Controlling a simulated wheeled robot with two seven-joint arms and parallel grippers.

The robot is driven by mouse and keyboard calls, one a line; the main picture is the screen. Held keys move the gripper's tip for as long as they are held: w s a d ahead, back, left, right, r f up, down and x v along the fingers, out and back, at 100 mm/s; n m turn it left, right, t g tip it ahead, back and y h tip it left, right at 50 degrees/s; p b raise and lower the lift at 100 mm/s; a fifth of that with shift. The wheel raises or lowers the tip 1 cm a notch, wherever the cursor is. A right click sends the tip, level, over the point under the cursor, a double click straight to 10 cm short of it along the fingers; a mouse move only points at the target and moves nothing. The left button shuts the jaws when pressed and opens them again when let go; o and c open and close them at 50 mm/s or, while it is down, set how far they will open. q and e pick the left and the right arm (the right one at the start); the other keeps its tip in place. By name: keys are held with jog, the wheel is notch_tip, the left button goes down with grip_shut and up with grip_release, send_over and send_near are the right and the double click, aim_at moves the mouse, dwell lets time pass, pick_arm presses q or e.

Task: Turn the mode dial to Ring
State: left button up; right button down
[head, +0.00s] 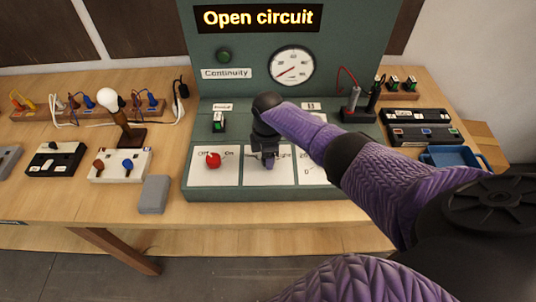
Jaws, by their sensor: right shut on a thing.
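The green test bench (205,120) stands at the table's middle, with a sloping front that carries white panels. My right gripper (268,160) points down at the middle white panel (262,178) and is shut on the mode dial there. The dial is almost wholly hidden by the fingers, so its pointer and most of its labels cannot be read. The bench's display (258,18) reads "Open circuit". A red knob (212,159) sits on the left panel, marked Off and On. My left gripper is not in view.
My right arm covers much of the right panel. A meter (291,66) and a green Continuity lamp (224,55) are on the upright board. A grey box (154,194), a bulb lamp (124,118) and switch blocks stand left. A blue tray (455,158) lies right.

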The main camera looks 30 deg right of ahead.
jog(key=shift+c, duration=1.8)
grip_release()
jog(key=shift+o, duration=0.7)
notch_tip(320, 180, up, 9)
jog(key=p, duration=0.3)
jog(key=shift+r, duration=0.1)
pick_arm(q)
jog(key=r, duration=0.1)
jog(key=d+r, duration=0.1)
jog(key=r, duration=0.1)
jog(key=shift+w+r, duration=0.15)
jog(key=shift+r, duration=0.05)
pick_arm(e)
jog(key=shift+r, duration=0.4)
